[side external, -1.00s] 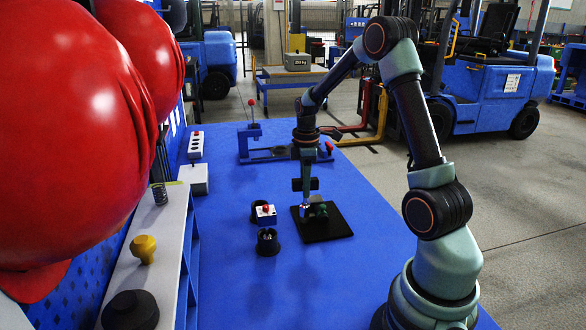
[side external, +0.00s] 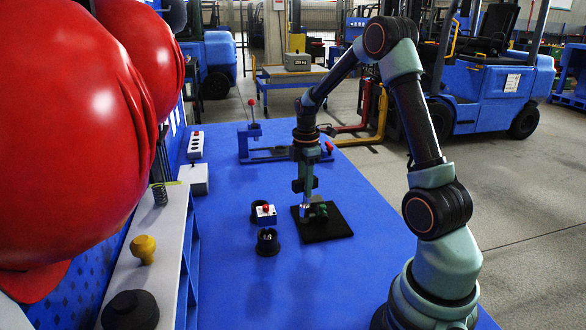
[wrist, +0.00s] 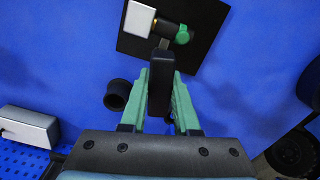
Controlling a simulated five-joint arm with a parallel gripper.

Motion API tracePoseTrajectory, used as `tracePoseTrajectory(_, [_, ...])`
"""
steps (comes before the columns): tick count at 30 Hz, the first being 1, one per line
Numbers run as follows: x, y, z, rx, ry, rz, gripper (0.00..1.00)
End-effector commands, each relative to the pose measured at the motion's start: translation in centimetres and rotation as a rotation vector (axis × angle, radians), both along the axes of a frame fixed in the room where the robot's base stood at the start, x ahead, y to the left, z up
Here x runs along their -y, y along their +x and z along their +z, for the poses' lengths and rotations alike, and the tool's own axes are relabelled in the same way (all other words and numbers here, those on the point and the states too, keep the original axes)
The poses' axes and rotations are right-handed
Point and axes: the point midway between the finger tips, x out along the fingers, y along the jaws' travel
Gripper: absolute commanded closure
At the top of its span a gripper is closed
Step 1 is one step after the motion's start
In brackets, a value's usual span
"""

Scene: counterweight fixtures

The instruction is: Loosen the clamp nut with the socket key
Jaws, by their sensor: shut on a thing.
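My gripper (side external: 304,190) points down over the black base plate (side external: 335,228). In the wrist view its green fingers (wrist: 162,90) are shut on a black bar, which looks like the handle of the socket key (wrist: 162,68). The clamp on the plate has a green part (side external: 320,210). The wrist view shows this green part (wrist: 181,35), a dark cylinder and a pale block (wrist: 139,18) in a row. The bar's far end overlaps the near side of the clamp. I cannot see the nut or whether the key sits on it.
A black cup (side external: 267,245) and a small box with a red button (side external: 265,216) stand left of the plate. A blue fixture (side external: 270,156) lies behind. The blue table's front is clear.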

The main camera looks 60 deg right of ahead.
Motion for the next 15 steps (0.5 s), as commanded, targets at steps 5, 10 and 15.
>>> tracePoseTrajectory(5, [0.02,0.01,0.03,0.001,-0.001,0.136,1.00])
tracePoseTrajectory(10, [0.02,0.01,0.03,0.001,-0.001,0.228,1.00])
tracePoseTrajectory(15, [0.02,0.02,0.35,0.001,-0.001,0.223,1.00])
